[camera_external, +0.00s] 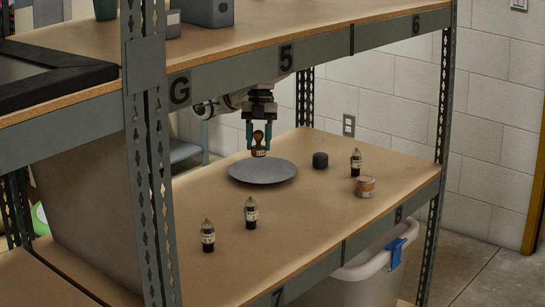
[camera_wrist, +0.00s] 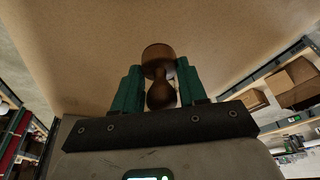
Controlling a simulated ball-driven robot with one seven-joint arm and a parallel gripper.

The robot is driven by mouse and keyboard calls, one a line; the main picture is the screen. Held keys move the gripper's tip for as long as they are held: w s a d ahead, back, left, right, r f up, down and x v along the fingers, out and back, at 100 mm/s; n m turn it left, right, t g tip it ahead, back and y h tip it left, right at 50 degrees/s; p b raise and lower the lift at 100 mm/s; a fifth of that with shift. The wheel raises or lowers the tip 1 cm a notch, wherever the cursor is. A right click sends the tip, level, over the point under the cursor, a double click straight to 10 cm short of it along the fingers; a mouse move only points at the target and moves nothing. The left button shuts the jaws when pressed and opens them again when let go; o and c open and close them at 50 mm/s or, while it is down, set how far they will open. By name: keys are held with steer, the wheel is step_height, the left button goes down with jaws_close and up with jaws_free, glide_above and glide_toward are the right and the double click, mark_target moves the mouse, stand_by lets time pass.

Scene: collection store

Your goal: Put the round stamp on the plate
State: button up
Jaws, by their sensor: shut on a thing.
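The round stamp (camera_external: 259,143), brown with a rounded knob and a pale label band, is upright between the green fingers of my gripper (camera_external: 258,149). In the wrist view the stamp (camera_wrist: 158,60) shows between both fingers of the gripper (camera_wrist: 159,84), which are shut on it. The flat round grey plate (camera_external: 263,174) lies on the middle shelf. The stamp appears just above the plate's back edge in the external view; the exact gap is hard to tell. The plate does not show in the wrist view.
Two small dark bottles (camera_external: 251,213) (camera_external: 208,236) stand at the front left of the shelf. A dark round container (camera_external: 320,160), another bottle (camera_external: 355,162) and a tin (camera_external: 365,187) stand right of the plate. The upper shelf (camera_external: 283,67) hangs overhead; a rack post (camera_external: 150,160) rises at left.

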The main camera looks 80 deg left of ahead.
steer(key=s+a+r+n+p, duration=0.1)
steer(key=s+a+p, duration=0.4)
steer(key=a, duration=0.5)
steer(key=s+a+r+n+p, duration=0.1)
steer(key=s+a+r+p, duration=0.1)
steer(key=s+a, duration=0.55)
steer(key=shift+t, duration=0.3)
steer(key=w+f, duration=0.3)
steer(key=w, duration=0.1)
steer(key=w+d+f, duration=0.1)
steer(key=w+f, duration=0.2)
steer(key=w, duration=0.2)
steer(key=w+d+f+p, duration=0.1)
steer(key=w+f, duration=0.2)
steer(key=w, duration=0.2)
steer(key=shift+d+f, duration=0.2)
steer(key=shift+d, duration=0.05)
steer(key=shift+w+d+f, duration=0.1)
steer(key=shift+w+f, duration=0.05)
steer(key=shift+f, duration=0.85)
steer(key=shift+w+d+f, duration=0.1)
steer(key=shift+f, duration=0.9)
steer(key=shift+f, duration=0.1)
steer(key=o, duration=1)
steer(key=shift+o, duration=0.2)
